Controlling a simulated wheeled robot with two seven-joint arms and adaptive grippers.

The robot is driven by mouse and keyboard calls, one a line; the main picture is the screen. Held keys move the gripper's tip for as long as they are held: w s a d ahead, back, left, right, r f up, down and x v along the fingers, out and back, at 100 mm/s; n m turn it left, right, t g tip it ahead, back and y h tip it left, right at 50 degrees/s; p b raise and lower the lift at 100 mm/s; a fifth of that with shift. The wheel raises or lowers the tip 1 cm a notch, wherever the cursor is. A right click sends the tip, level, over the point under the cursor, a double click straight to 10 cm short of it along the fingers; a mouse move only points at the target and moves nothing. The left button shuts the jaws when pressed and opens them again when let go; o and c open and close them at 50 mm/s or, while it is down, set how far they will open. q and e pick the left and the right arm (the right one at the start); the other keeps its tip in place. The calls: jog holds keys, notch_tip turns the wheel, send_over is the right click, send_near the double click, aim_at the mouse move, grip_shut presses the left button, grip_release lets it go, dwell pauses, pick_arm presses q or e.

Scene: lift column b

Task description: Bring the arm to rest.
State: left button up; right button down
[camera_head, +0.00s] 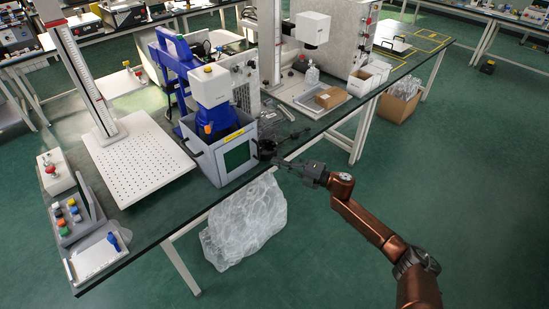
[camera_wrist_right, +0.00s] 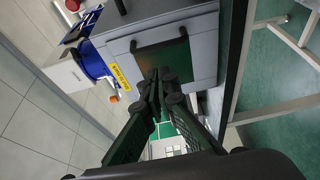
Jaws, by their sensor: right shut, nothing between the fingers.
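My right arm (camera_head: 375,225) is copper-coloured and comes in from the lower right in the head view. Its dark right gripper (camera_head: 287,163) reaches to the front edge of the bench, just right of the grey box-shaped machine (camera_head: 197,158). In the right wrist view the right gripper (camera_wrist_right: 160,82) has its fingertips together with nothing between them. The grey machine's front (camera_wrist_right: 204,48), with a dark green panel and a black handle, is behind the fingertips there. I cannot tell if they touch it. My left gripper is in neither view.
The dark bench (camera_head: 172,222) holds a perforated white plate (camera_head: 140,160), a white tray (camera_head: 92,257) and a brown box (camera_head: 330,97). A clear plastic bag (camera_head: 245,225) hangs or stands below the bench's front edge. The green floor (camera_head: 470,170) at right is mostly open.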

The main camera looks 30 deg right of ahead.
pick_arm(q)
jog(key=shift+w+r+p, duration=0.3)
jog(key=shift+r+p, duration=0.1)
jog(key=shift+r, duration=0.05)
pick_arm(e)
jog(key=s+d, duration=0.5)
jog(key=d, duration=0.1)
jog(key=shift+f, duration=0.2)
